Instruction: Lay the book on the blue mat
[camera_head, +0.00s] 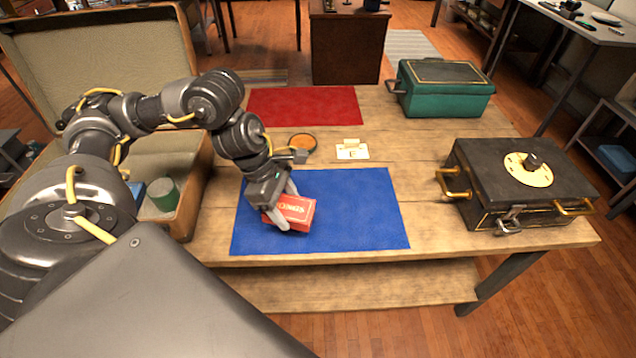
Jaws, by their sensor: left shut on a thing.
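A small red book (299,209) with pale lettering on its face is over the left-middle part of the blue mat (365,215). My left gripper (281,213) reaches down from the left and is shut on the red book. The fingers hide the book's left end. The book appears at or just above the mat; I cannot tell whether it touches. My right gripper is not in view.
An open suitcase (190,200) with a green can (164,194) stands at the left. A red mat (305,106), a small orange-filled dish (303,142) and a card (352,151) lie behind the blue mat. A black case (480,175) and a teal box (445,100) stand right.

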